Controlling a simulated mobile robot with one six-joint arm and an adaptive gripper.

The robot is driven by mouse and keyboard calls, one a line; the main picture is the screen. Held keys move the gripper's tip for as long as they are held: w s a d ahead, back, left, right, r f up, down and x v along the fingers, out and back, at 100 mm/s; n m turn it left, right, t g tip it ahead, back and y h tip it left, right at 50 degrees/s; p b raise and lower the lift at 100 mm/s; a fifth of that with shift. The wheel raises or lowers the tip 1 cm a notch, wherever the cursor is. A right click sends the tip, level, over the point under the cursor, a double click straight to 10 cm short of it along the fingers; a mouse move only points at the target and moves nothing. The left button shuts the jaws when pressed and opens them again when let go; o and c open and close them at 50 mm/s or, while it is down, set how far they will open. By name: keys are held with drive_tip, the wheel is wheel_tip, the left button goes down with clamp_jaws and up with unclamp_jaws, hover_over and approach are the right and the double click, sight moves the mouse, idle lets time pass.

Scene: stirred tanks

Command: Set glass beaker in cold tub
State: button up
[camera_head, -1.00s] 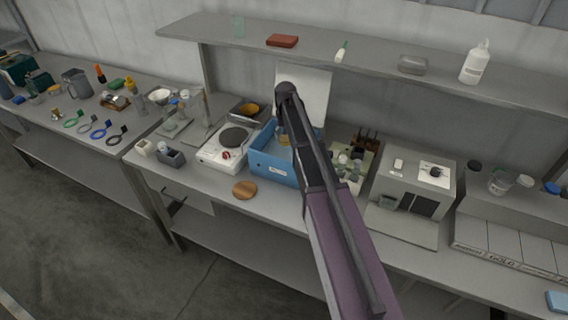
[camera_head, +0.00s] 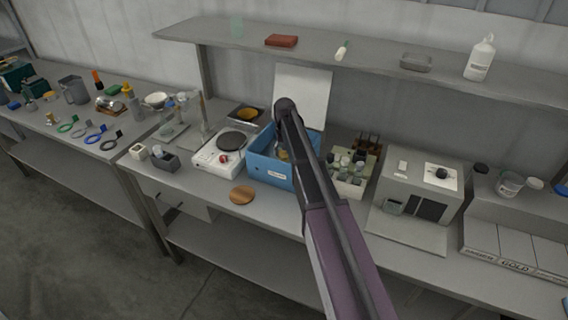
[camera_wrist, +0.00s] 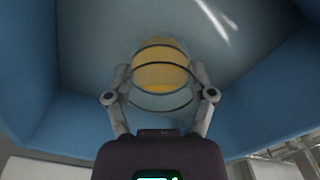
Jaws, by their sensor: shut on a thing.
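The glass beaker (camera_wrist: 160,72) is between the fingers of my gripper (camera_wrist: 160,92) in the wrist view. It is clear, with dark rings and yellow contents. My gripper is shut on it. The blue tub (camera_head: 262,167) stands on the bench in the head view, and its blue walls (camera_wrist: 45,95) surround the beaker in the wrist view. A pale surface, apparently the tub's bottom or liquid, lies beyond the beaker. I cannot tell whether the beaker touches it. In the head view my arm hides the gripper and part of the tub.
A white hotplate (camera_head: 218,152) stands left of the tub, and a rack of small vessels (camera_head: 350,172) stands right of it. A round wooden disc (camera_head: 242,195) lies in front. A grey box-shaped device (camera_head: 418,190) is farther right. A shelf (camera_head: 370,65) runs above the bench.

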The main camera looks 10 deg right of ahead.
sight(285, 159)
drive_tip(key=shift+f, duration=0.1)
idle(0.3)
drive_tip(key=shift+f+b, duration=1.85)
drive_tip(key=shift+f, duration=0.15)
drive_tip(key=o, duration=1.2)
drive_tip(key=shift+r, duration=0.2)
wheel_tip(285, 159, up, 12)
drive_tip(key=p, duration=1.2)
